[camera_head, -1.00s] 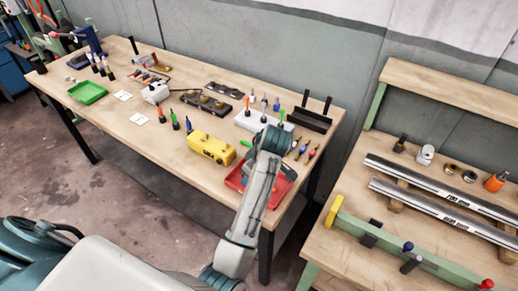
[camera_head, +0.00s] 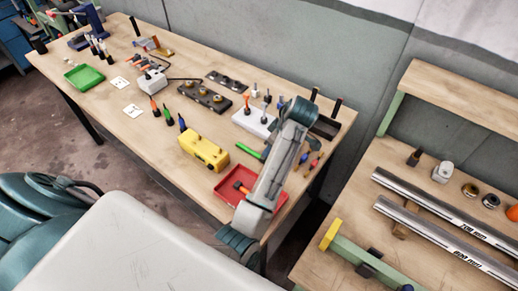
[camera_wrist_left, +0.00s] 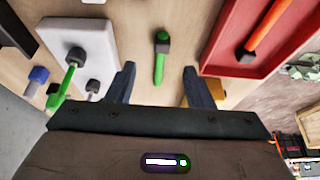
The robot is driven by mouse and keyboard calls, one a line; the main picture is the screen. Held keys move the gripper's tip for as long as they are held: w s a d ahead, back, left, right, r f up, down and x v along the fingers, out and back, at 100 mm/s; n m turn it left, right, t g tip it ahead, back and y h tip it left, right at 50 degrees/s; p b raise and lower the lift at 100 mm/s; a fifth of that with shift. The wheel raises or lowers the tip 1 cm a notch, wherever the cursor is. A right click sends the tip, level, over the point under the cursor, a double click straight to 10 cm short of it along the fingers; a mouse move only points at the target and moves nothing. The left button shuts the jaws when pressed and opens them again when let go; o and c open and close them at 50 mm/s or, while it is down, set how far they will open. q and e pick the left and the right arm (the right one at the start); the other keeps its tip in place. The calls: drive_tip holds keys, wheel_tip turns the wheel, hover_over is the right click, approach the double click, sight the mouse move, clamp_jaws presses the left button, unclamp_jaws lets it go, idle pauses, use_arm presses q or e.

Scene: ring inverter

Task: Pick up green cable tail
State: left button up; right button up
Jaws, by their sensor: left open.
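The green cable tail (camera_wrist_left: 159,66) lies on the wooden table in the left wrist view, its dark end pointing up the picture. It stands between and just beyond the two fingertips of my left gripper (camera_wrist_left: 158,84), which is open and empty. In the head view a green piece (camera_head: 249,152) lies on the table just left of my arm, between the white block and the red tray. My gripper's fingers are hidden in the head view. My right gripper is not in view.
The red tray (camera_wrist_left: 222,63) holds an orange-handled piece (camera_wrist_left: 267,28). The white block (camera_wrist_left: 95,42) with a green plug (camera_wrist_left: 70,70) is on the other side. A yellow box (camera_head: 204,150) and a dark block (camera_head: 205,97) stand further left on the table.

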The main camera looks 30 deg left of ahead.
sight(252, 152)
use_arm(q)
drive_tip(key=shift+s+a+f+p, duration=0.2)
drive_tip(key=shift+a+f, duration=0.15)
drive_tip(key=shift+f, duration=0.2)
drive_tip(key=shift+s+a+f+p, duration=0.1)
drive_tip(key=shift+s+a+f, duration=0.1)
drive_tip(key=shift+a+f, duration=0.25)
drive_tip(key=shift+w+f, duration=0.1)
drive_tip(key=shift+f, duration=0.25)
drive_tip(key=p+x, duration=0.2)
drive_tip(key=x, duration=0.2)
drive_tip(key=shift+w+f+p, duration=0.2)
drive_tip(key=shift+f+p, duration=0.05)
drive_tip(key=shift+p, duration=0.15)
drive_tip(key=shift+f, duration=0.2)
drive_tip(key=shift+c, duration=1.4)
clamp_jaws()
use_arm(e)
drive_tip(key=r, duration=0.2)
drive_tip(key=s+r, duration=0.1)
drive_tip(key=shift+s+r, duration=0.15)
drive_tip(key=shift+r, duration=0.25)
